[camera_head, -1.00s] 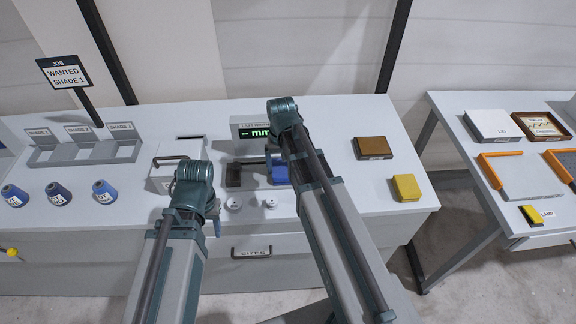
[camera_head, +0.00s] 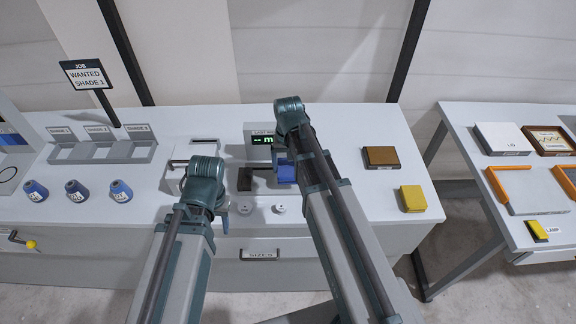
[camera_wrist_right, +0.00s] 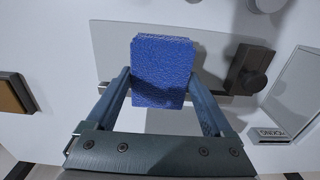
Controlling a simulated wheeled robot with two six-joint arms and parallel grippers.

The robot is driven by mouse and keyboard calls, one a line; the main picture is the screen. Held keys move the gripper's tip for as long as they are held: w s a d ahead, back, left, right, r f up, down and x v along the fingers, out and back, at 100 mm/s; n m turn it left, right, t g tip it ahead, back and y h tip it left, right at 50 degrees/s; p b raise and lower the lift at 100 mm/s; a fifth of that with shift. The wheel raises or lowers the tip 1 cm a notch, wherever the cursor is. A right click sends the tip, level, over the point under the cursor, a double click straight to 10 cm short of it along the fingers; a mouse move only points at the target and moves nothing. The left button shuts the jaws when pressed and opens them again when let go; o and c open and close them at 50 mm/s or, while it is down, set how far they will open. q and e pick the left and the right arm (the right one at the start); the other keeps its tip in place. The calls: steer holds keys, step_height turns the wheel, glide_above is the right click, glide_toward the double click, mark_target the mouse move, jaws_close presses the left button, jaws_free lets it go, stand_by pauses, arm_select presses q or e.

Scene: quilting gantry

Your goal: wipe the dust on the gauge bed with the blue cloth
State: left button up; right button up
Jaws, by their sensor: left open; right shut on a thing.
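The blue cloth (camera_head: 286,172) is a thick folded pad beside the dark gauge block (camera_head: 245,179). In the right wrist view the cloth (camera_wrist_right: 163,72) is between the fingers of my right gripper (camera_wrist_right: 165,92), which is shut on it. The cloth is over the grey gauge bed (camera_wrist_right: 112,45); I cannot tell whether it touches. The arm hides much of this gripper in the head view. I cannot make out dust. My left gripper (camera_head: 225,220) is open and empty, left of the gauge near the bench's front, partly hidden by its wrist.
The gauge display (camera_head: 262,140) stands behind the bed, and two white knobs (camera_head: 279,209) sit in front. A brown box (camera_head: 381,158) and a yellow block (camera_head: 413,198) are to the right. Blue spools (camera_head: 77,190) and a shade rack (camera_head: 105,150) are to the left.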

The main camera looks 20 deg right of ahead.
steer(key=shift+r+p, duration=0.75)
steer(key=shift+r, duration=0.4)
step_height(320, 180, up, 3)
steer(key=p, duration=0.3)
steer(key=shift+r, duration=0.1)
